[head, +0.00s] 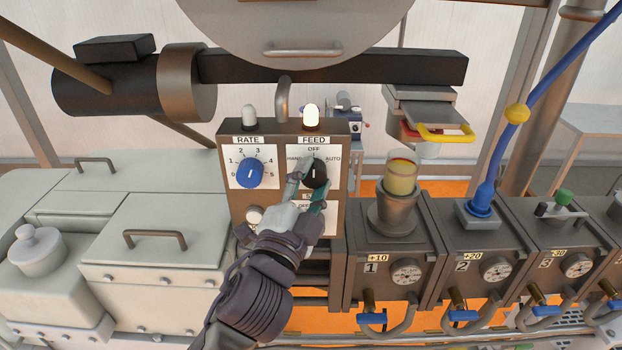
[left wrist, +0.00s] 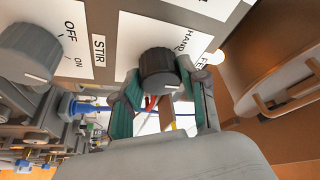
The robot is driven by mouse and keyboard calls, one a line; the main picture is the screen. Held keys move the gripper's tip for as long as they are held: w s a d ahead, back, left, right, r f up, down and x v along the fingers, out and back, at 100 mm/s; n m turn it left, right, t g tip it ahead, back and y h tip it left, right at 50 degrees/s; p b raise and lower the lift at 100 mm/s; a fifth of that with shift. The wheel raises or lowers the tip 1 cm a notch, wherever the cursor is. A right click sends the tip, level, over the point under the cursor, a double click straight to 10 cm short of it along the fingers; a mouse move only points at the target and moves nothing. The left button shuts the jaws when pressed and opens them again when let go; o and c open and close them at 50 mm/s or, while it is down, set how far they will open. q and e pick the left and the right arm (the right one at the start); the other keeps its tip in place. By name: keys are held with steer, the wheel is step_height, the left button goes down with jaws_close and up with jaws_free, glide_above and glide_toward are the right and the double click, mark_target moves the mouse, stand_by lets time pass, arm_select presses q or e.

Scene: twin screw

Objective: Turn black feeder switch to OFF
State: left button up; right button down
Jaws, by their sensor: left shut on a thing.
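The black feeder switch (head: 317,173) is a round knob on the FEED plate, with HAND at its left, OFF above and AUTO at its right. It also shows in the left wrist view (left wrist: 158,68), with a short white mark on its side. Which label it points to is not clear. My left gripper (head: 308,184) reaches up from below, its teal fingers shut on the switch from both sides. The fingers partly cover the FEED plate and the label below it. My right gripper is in neither view.
On the same control box (head: 284,128), a blue RATE knob (head: 250,172) is at the left and a lit lamp (head: 311,117) on top. A grey STIR knob (left wrist: 28,52) is close by. Numbered units with gauges stand to the right.

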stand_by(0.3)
arm_select(q)
steer(key=o, duration=1.1)
steer(key=shift+w, duration=0.1)
steer(key=shift+o, duration=0.2)
steer(key=v, duration=1.2)
steer(key=shift+f, duration=0.1)
